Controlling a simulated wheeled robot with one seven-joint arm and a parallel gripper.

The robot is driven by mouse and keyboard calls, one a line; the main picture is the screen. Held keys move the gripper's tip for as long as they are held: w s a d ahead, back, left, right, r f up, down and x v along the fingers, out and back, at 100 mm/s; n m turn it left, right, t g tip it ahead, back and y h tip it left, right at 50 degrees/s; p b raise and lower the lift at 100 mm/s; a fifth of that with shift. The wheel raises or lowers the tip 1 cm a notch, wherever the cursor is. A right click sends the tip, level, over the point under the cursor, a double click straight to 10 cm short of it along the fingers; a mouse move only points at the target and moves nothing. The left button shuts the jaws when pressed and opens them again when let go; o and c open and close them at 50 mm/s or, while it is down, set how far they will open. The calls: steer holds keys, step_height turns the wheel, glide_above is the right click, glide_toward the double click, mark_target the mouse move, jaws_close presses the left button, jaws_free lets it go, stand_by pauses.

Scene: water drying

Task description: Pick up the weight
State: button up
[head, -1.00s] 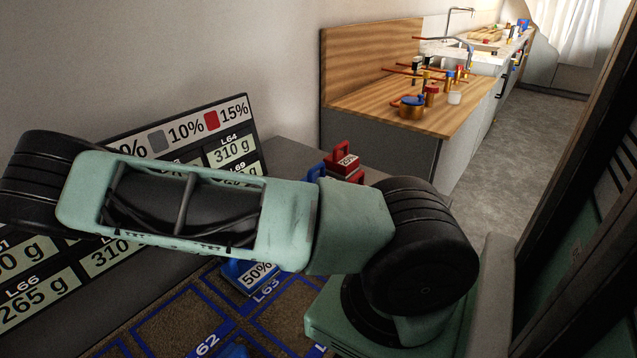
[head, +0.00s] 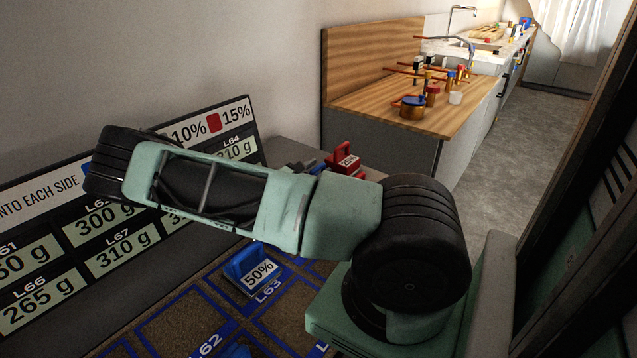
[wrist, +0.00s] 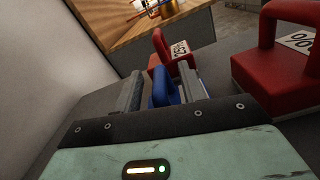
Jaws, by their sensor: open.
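My gripper (wrist: 160,74) is open in the wrist view, its two grey fingers on either side of a blue weight (wrist: 160,92). Whether the fingers touch the blue weight cannot be told. A red weight (wrist: 172,56) with a percent label stands just beyond, and a larger-looking red weight (wrist: 275,72) is close at the right. In the head view, a red weight (head: 345,158) stands on the grey surface beside a partly hidden blue weight (head: 319,169). Another blue weight (head: 246,266), labelled 50%, stands on the marked mat. My arm hides much of the gripper there.
A board with gram values (head: 110,215) leans along the wall at the left. The mat (head: 175,318) has blue-outlined, numbered squares. A wooden counter (head: 375,97) with a pot (head: 411,107) stands behind, with open floor (head: 525,130) to its right.

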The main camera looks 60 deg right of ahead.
jaws_close()
